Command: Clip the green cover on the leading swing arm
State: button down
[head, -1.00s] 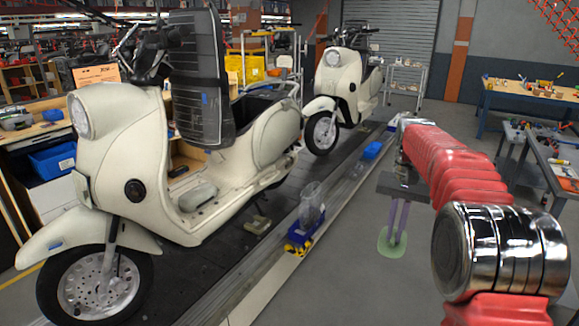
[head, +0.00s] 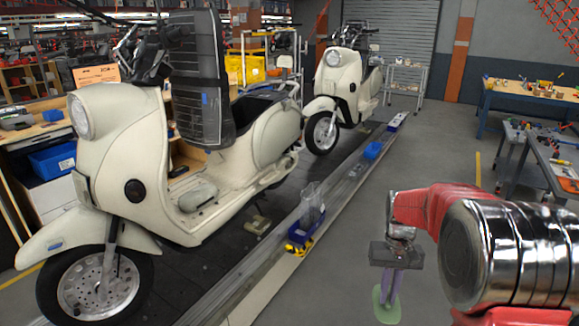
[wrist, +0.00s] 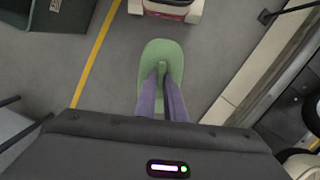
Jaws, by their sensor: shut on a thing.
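My gripper (head: 390,289) is at the lower right in the head view, with its purple fingers pointing down. It is shut on the green cover (head: 386,306), a flat rounded piece held above the grey floor. In the wrist view the green cover (wrist: 160,62) lies beyond the two purple fingers (wrist: 162,95), which close on a raised part near its middle. The nearer cream scooter (head: 175,150) stands on the conveyor at the left, its front wheel (head: 95,285) and pale leg towards me. A second scooter (head: 345,85) stands farther back. The cover is apart from both scooters.
The conveyor edge (head: 330,195) runs diagonally between my gripper and the scooters. A blue bin (head: 303,222) with clear and yellow items sits on it, and a blue object (head: 372,150) lies farther along. Workbenches (head: 530,100) stand at the right. The floor around my gripper is clear.

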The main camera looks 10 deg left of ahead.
jog(key=shift+f, duration=0.2)
jog(key=s+f, duration=0.4)
jog(key=f, duration=1)
jog(key=shift+s+a+f, duration=0.15)
jog(key=shift+a+f, duration=0.05)
jog(key=shift+a, duration=0.15)
